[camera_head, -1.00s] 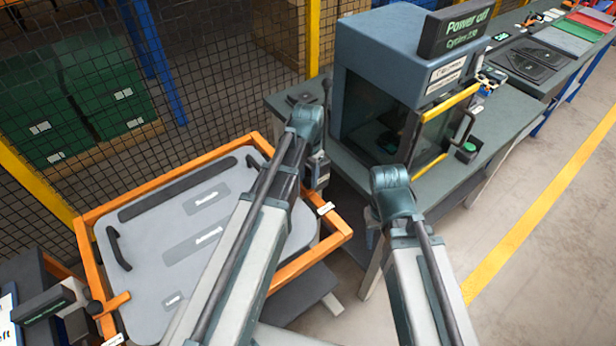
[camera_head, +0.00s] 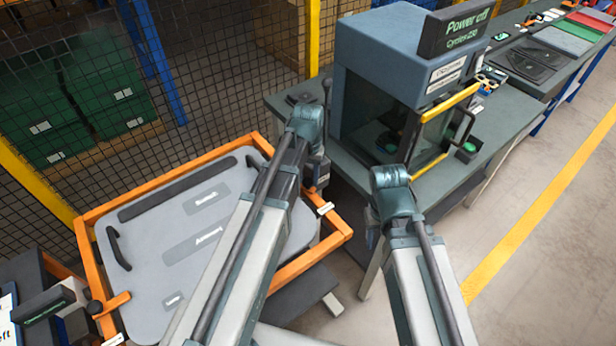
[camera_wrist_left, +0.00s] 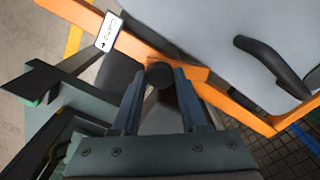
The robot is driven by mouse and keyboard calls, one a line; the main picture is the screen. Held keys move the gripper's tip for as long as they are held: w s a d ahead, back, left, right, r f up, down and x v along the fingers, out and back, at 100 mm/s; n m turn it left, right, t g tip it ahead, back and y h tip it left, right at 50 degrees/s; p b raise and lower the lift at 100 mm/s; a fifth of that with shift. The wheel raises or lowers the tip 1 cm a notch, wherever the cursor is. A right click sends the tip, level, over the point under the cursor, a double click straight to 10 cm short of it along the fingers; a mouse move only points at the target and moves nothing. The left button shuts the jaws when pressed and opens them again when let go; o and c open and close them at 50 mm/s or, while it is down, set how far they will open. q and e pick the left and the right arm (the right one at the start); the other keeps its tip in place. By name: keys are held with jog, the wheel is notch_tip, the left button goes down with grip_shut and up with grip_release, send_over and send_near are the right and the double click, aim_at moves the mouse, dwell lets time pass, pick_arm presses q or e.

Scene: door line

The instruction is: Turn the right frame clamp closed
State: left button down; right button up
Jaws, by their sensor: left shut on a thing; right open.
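The orange frame (camera_head: 85,250) holds a grey panel (camera_head: 190,215) with a dark handle and labels. My left gripper (camera_head: 318,178) is at the frame's right side. In the left wrist view, my left gripper (camera_wrist_left: 160,85) is shut on the round dark knob (camera_wrist_left: 159,74) of the right frame clamp. The clamp's short orange arm (camera_wrist_left: 192,71) shows beside the knob, near the panel edge; I cannot tell its exact angle. A white tag (camera_wrist_left: 109,31) is on the frame nearby. My right gripper (camera_head: 371,226) is mostly hidden behind its arm, right of the frame, apart from it.
The left frame clamp (camera_head: 114,302) lies across the frame's left side. A blue-grey machine (camera_head: 385,60) with a "Power off" sign stands on a bench at the back right. A mesh fence (camera_head: 70,190) runs behind the frame. Floor is free at the right.

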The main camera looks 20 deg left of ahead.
aim_at(308, 181)
pick_arm(q)
jog(key=n, duration=0.6)
jog(key=shift+n, duration=0.3)
jog(key=n, duration=0.5)
dwell(0.5)
jog(key=shift+c, duration=2.2)
grip_release()
jog(key=shift+r, duration=0.15)
notch_tip(308, 181, up, 14)
jog(key=p, duration=1.3)
jog(key=shift+f+p, duration=0.2)
jog(key=shift+p, duration=0.2)
